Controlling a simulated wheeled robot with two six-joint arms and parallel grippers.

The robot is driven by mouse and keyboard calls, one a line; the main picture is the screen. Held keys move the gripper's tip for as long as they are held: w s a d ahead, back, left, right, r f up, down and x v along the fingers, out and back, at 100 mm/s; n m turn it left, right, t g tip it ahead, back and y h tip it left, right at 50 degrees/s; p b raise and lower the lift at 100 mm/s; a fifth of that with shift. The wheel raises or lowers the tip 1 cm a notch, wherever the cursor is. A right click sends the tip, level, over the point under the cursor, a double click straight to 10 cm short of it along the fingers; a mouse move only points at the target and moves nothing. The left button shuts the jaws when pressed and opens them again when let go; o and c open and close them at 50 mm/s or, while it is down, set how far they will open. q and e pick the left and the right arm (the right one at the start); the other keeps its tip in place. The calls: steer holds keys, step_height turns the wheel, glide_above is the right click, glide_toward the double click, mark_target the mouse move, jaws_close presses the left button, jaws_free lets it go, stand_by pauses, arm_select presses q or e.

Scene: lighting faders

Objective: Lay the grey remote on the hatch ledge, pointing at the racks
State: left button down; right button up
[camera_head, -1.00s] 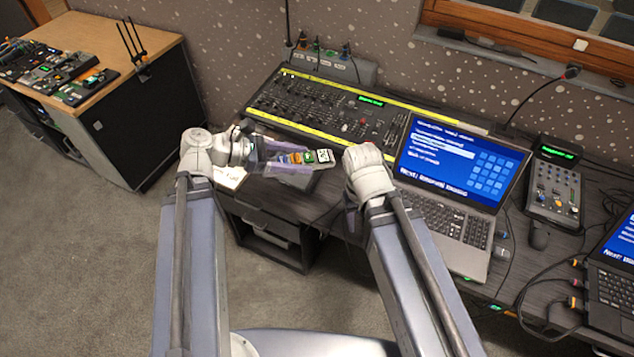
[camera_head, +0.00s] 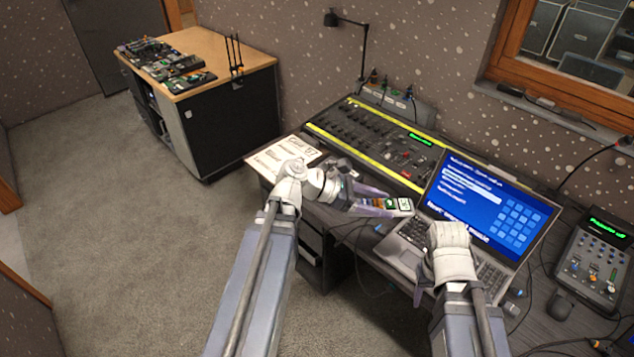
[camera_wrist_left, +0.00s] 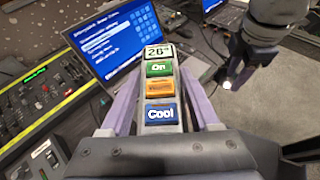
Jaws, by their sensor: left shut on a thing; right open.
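My left gripper (camera_head: 383,202) is shut on the grey remote (camera_head: 404,204) and holds it above the desk, in front of the laptop. In the left wrist view the remote (camera_wrist_left: 160,88) lies between the fingers, with a "26" display at its far end and green "On", orange and blue "Cool" buttons. The hatch ledge (camera_head: 592,126) runs under the wooden-framed window at the upper right, away from both grippers. Racks (camera_head: 552,32) show dark behind the glass.
A laptop (camera_head: 487,205) stands open beside the fader console (camera_head: 370,140). A small controller (camera_head: 592,262) with a green display is at the right. A dark long item and a small pale one lie on the ledge. A gooseneck lamp (camera_head: 362,45) rises behind the console.

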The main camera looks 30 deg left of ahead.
arm_select(q)
steer(key=w+a+f+n+t+y+b, duration=0.4)
steer(key=w+a+f+b, duration=0.2)
steer(key=w+f+b, duration=0.4)
steer(key=w+a+f+n+t+y+b, duration=0.3)
steer(key=w+a+f+n+b, duration=0.3)
steer(key=w+f, duration=0.45)
steer(key=shift+m, duration=0.6)
steer(key=f+b, duration=0.2)
steer(key=b, duration=0.1)
steer(key=w+f+b, duration=0.1)
steer(key=f+b, duration=0.2)
steer(key=b, duration=0.1)
steer(key=f+b, duration=0.3)
steer(key=shift+w+f+b, duration=0.1)
steer(key=shift+w+b, duration=0.25)
steer(key=shift+f, duration=0.15)
steer(key=shift+c, duration=0.6)
jaws_free()
